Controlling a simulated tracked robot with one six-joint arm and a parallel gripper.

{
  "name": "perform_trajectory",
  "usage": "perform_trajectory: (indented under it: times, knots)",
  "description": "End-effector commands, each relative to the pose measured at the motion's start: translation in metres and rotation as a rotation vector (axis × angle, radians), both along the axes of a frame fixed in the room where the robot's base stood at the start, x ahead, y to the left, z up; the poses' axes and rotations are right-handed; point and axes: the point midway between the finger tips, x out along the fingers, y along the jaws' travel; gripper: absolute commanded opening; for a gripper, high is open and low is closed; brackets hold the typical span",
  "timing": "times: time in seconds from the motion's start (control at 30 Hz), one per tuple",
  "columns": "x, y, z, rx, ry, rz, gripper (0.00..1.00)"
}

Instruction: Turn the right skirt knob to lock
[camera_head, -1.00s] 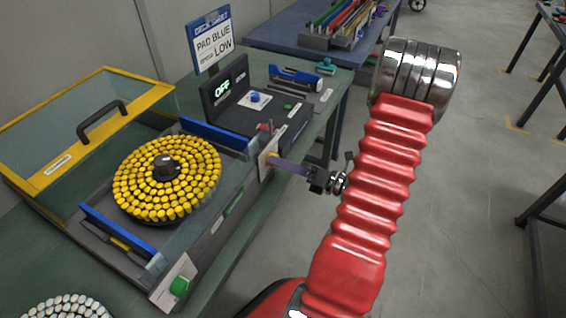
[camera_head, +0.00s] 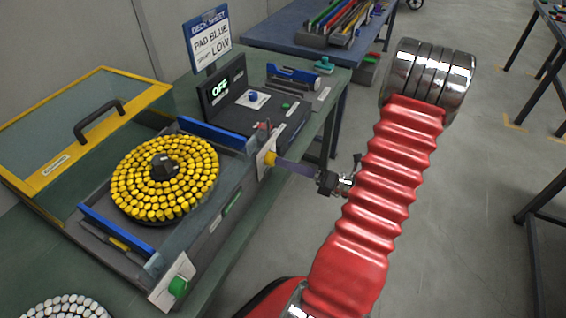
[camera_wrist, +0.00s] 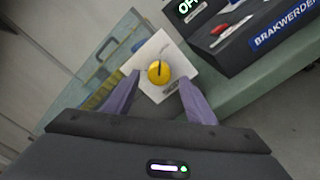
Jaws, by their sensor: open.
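The right skirt knob (camera_head: 270,159) is yellow and sits on a white plate (camera_head: 264,147) at the right end of the skirt (camera_head: 215,222). In the wrist view the yellow knob (camera_wrist: 158,74) shows face-on, with a dark line running from its middle towards the top of the picture. My gripper (camera_head: 281,163) is open, with its purple fingers pointing at the knob. In the wrist view the fingers (camera_wrist: 158,85) lie on either side of the knob with gaps; they appear apart from it. A green knob (camera_head: 179,287) is on the near-left plate.
A round pad of yellow pieces (camera_head: 130,192) lies in the machine bed. A yellow-framed lid (camera_head: 78,143) stands open behind. A control box (camera_head: 222,88) reads OFF, below a sign (camera_head: 209,40). Open floor (camera_head: 460,220) lies to the right.

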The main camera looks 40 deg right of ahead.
Motion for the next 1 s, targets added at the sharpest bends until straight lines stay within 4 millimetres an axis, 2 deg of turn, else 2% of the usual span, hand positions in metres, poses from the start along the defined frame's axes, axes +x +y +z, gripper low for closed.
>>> perform_trajectory:
  times: [0.7,1.0]
  knots:
    - [-0.088,-0.033,-0.001,-0.001,0.001,-0.005,0.51]
    - [-0.102,-0.037,-0.001,-0.001,0.001,-0.001,0.51]
